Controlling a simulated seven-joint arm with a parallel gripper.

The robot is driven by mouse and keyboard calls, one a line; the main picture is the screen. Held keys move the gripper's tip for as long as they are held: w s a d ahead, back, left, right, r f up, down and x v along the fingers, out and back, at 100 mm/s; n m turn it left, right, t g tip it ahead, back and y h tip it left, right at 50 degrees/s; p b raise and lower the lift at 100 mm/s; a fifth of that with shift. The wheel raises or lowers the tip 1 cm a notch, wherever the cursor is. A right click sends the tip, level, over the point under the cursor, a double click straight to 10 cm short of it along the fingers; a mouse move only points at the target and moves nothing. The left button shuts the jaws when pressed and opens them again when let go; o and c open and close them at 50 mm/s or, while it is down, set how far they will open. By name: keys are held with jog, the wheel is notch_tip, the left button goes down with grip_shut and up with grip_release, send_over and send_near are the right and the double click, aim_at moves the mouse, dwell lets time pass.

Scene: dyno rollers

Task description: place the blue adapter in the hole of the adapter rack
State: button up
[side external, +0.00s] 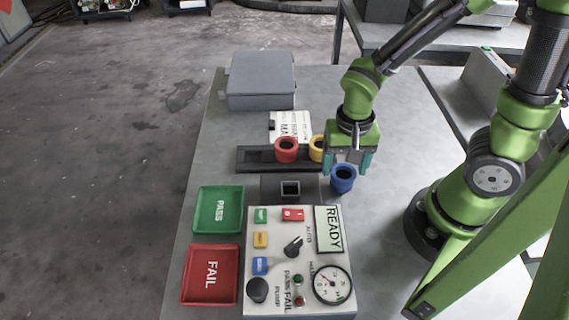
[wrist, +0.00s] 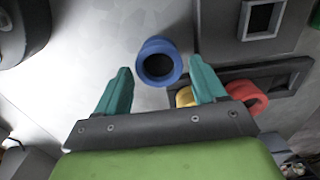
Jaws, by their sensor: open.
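The blue adapter (side external: 343,186), a short ring with a dark opening, stands upright on the grey table just right of the square-holed block. My gripper (side external: 348,163) is open and empty, pointing down close above it. In the wrist view the blue adapter (wrist: 158,80) shows between and slightly beyond the two teal fingertips (wrist: 157,70), with a gap on each side. The dark adapter rack (side external: 252,157) lies to the left and holds the red adapter (side external: 287,155) and the yellow adapter (side external: 316,152), which my gripper partly hides. A dark recess shows at the rack's left part.
A dark block with a square hole (side external: 271,188) stands in front of the rack. The control panel (side external: 275,218) is nearer the camera. Green PASS (side external: 230,230) and red FAIL (side external: 215,299) trays lie left. A grey case (side external: 261,88) sits behind. Table right of the adapter is clear.

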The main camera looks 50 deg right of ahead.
aim_at(343, 176)
jog(key=shift+s+f, duration=0.1)
jog(key=shift+f, duration=1.6)
jog(key=c, duration=0.8)
jog(key=shift+c, duration=0.2)
jog(key=shift+r, duration=0.15)
